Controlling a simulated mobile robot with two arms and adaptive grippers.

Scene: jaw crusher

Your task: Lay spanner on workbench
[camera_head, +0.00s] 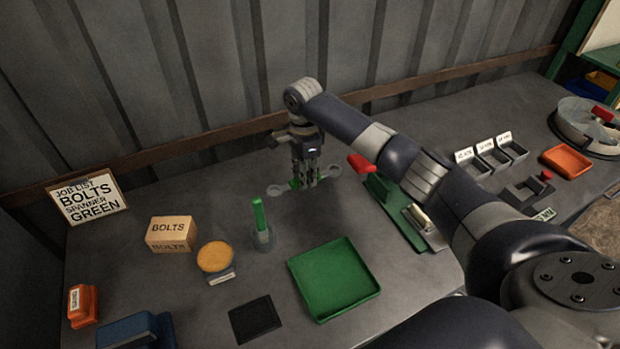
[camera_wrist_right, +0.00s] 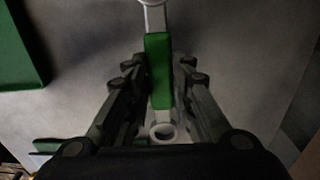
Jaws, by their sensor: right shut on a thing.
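My right gripper (camera_head: 306,182) reaches down over the back middle of the workbench (camera_head: 200,190). It is shut on the spanner (camera_head: 275,191), a grey spanner with a green grip. In the right wrist view the green grip (camera_wrist_right: 158,72) lies between the gripper's fingers (camera_wrist_right: 160,95), with a grey ring end (camera_wrist_right: 163,131) below it. In the head view both spanner ends stick out on either side of the fingers. The spanner is roughly level and close to the bench top; whether it touches cannot be told. My left gripper is not in view.
A green tray (camera_head: 350,295) lies in front of the gripper. A holder with an upright green object (camera_head: 259,215), a bolts box (camera_head: 171,232) and a job list sign (camera_head: 86,200) stand left. A red-handled green tool (camera_head: 380,190) is close right. Bench left of the spanner is clear.

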